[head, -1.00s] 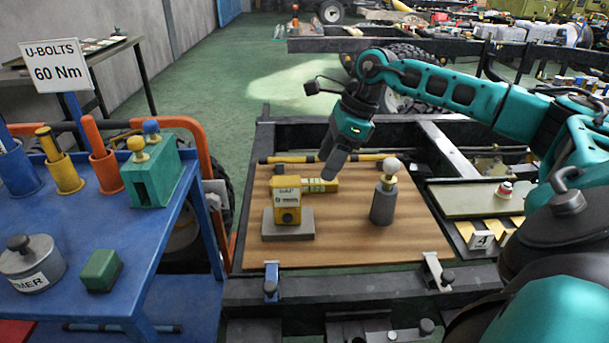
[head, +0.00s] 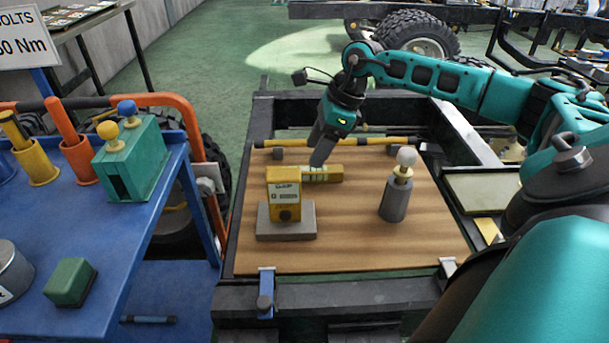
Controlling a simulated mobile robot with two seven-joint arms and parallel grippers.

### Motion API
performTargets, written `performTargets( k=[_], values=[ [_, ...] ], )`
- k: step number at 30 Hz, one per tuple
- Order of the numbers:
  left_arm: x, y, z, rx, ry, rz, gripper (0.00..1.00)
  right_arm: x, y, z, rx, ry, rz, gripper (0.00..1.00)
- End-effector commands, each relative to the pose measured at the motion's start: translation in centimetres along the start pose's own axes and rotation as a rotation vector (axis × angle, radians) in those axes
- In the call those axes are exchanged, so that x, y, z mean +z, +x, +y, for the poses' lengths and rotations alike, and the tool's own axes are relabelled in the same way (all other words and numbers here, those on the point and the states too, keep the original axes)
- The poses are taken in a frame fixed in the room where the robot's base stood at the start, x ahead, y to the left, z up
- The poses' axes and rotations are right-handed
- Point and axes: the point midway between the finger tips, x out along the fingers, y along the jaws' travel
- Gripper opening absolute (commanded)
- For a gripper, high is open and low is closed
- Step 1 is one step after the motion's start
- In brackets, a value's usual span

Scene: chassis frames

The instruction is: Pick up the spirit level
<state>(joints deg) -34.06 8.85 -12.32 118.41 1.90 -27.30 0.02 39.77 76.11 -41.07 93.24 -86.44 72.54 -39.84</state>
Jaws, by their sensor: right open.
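The spirit level is a short yellow bar with pale green vials (head: 334,174). It lies on the brown wooden board (head: 350,240), behind the yellow box-shaped device, which hides part of its left side. My right gripper (head: 318,161) points down at the level, its fingertips at or just above the level's back edge. I cannot tell whether they touch it. The jaws are open, seen nearly edge-on, and nothing is held. My left gripper is out of view.
The yellow device (head: 284,188) stands on a grey block (head: 302,226) just in front. A grey cylinder with a pale round top (head: 394,201) stands to the right. A yellow-black rod (head: 350,141) lies behind. The blue cart (head: 130,235) is at left. The board's front is clear.

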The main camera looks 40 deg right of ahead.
Motion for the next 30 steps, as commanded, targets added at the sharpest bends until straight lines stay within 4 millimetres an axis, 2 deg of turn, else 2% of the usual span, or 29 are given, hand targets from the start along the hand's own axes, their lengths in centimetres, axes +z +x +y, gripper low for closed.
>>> performTargets(
  k=[8, 16, 24, 30],
  values=[
    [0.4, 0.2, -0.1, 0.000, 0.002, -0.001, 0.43, -0.1, 2.0, -0.1, 0.001, 0.001, -0.001, 0.62],
    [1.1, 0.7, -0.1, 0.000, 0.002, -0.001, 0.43, -0.2, 5.9, -0.2, 0.001, 0.000, 0.000, 0.62],
    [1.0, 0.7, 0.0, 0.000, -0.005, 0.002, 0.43, -0.2, 6.2, -0.3, -0.001, 0.001, 0.000, 0.62],
    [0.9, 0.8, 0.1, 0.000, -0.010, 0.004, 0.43, -0.2, 6.2, -0.3, -0.001, 0.001, 0.000, 0.43]
  ],
)
